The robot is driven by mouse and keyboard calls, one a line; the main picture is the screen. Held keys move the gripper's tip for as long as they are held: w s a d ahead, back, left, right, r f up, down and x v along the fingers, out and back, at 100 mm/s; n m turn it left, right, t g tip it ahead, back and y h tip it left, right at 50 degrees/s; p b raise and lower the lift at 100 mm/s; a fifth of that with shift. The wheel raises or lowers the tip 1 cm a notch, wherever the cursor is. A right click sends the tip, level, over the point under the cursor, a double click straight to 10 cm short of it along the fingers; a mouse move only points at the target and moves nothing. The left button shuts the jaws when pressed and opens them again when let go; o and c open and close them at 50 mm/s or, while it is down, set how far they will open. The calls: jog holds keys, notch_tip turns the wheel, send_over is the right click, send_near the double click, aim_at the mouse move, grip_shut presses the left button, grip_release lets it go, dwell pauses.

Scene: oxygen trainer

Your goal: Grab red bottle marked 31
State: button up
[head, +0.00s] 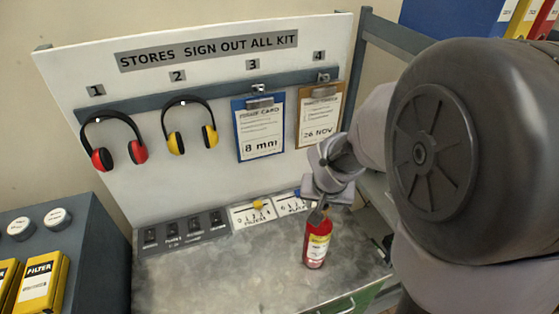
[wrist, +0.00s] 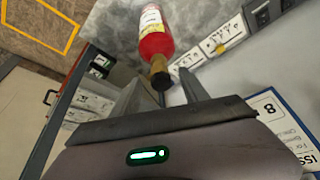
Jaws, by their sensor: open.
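A small red bottle (head: 317,240) with a yellow and white label and a dark top stands upright on the grey metal worktop (head: 210,275). The number on its label is too small to read. It also shows in the wrist view (wrist: 154,40), with its brass-coloured neck and dark top toward my gripper. My gripper (wrist: 160,95) is open, with one finger on each side of the bottle's top end.
A white board (head: 200,60) stands behind the worktop, with red earmuffs (head: 114,140), yellow earmuffs (head: 190,125) and two clipboards (head: 261,128). Yellow filter boxes (head: 42,285) stand at left. The worktop left of the bottle is clear.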

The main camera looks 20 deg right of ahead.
aim_at(318, 235)
jog(key=x, duration=0.3)
jog(key=b+x, duration=0.1)
jog(key=x, duration=0.1)
jog(key=shift+w+d+f, duration=0.2)
jog(key=shift+w, duration=0.2)
jog(key=shift+s+r, duration=0.15)
grip_shut()
jog(key=shift+w, duration=0.2)
dwell(0.5)
